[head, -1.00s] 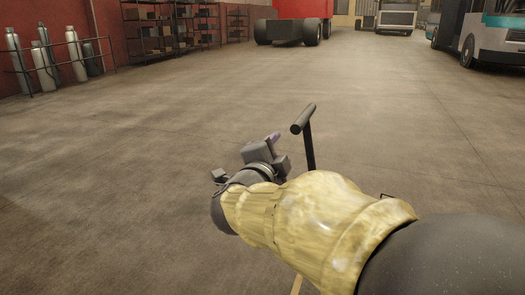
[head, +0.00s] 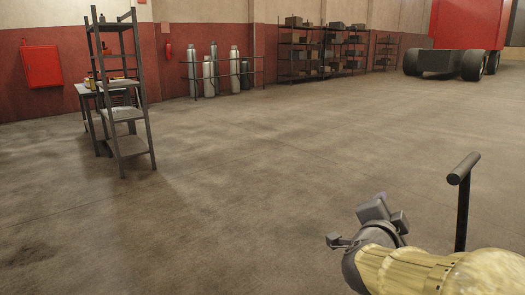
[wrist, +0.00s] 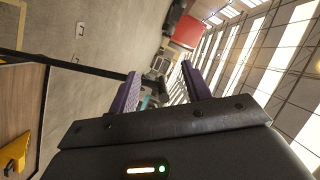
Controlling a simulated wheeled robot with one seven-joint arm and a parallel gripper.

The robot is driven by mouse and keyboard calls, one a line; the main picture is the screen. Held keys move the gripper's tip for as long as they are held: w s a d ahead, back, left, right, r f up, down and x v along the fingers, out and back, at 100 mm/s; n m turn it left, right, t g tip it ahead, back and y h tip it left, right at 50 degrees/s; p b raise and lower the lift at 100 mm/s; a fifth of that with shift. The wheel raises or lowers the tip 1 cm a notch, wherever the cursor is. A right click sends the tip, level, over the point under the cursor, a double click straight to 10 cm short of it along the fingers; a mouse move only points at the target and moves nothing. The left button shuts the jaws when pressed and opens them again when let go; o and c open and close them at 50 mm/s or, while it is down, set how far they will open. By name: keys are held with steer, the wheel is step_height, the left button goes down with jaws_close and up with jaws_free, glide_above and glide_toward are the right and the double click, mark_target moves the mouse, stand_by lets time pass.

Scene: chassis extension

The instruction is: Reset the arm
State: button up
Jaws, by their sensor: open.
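My arm, in a yellowish cover, shows at the lower right of the head view. My gripper (head: 374,210) is at its end, held out over the bare floor. Its fingers are small and partly hidden there. In the wrist view my gripper (wrist: 160,85) shows two purple-grey fingers standing apart with a clear gap between them. It is open and holds nothing. The wrist picture is tilted, with the hall's roof and windows at the right.
A grey shelf rack (head: 124,100) and a workbench (head: 88,92) stand at the left. Gas cylinders (head: 212,70), shelving and a red truck (head: 470,25) line the back. A brown surface (wrist: 20,105) with a yellow object (wrist: 14,153) shows in the wrist view. The middle floor is clear.

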steer(key=a+f+n+g+y, duration=0.4)
steer(key=a+f+n+y, duration=0.55)
steer(key=f, duration=0.55)
steer(key=s+a+f+n+g, duration=0.3)
steer(key=s+f+n+g, duration=0.45)
steer(key=s+f, duration=0.4)
steer(key=w+p+v, duration=0.3)
steer(key=p+v, duration=1.3)
steer(key=v, duration=0.1)
steer(key=w+a+r+p+v, duration=0.1)
steer(key=w+p+v, duration=0.2)
steer(key=p+v, duration=1.4)
steer(key=shift+w+d+r+p, duration=0.15)
steer(key=shift+w+r+p, duration=0.1)
steer(key=shift+p, duration=0.05)
